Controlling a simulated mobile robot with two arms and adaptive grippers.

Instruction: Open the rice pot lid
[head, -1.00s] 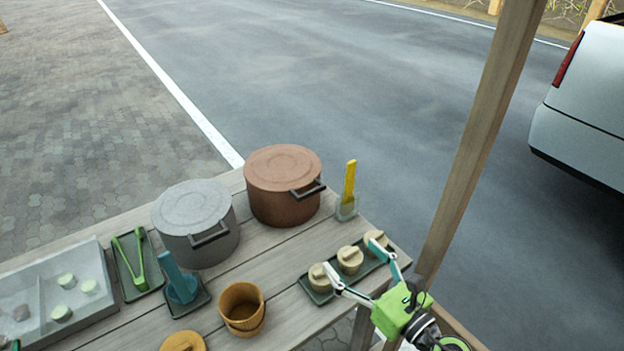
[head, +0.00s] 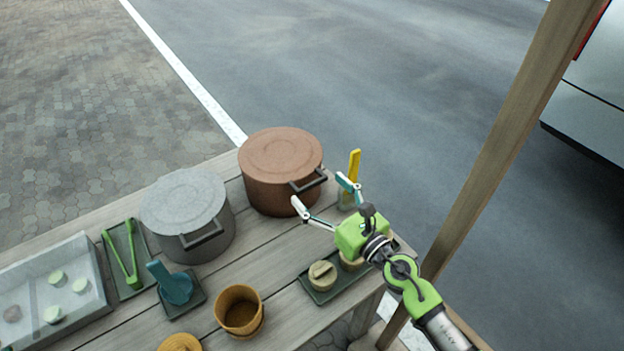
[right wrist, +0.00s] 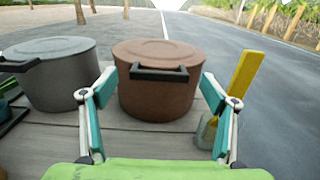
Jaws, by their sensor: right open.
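Two lidded pots stand at the back of the wooden table; the pictures do not tell which one holds rice. The brown pot (head: 277,193) has its lid (head: 281,149) on and a dark handle (head: 308,180) on its near side. The grey pot (head: 196,237), left of it, has its lid (head: 184,197) on. My right gripper (head: 322,191) is open and empty, in front of the brown pot. In the right wrist view, the brown pot (right wrist: 158,95) and its handle (right wrist: 159,74) show between the spread fingers, apart from them. My left gripper is out of view.
A yellow paddle (head: 354,168) stands in a holder right of the brown pot. A green tray (head: 322,292) with round wooden-looking items lies below my right gripper. A brown cup (head: 240,312), green tongs (head: 122,258) and a wooden post (head: 497,146) are also near.

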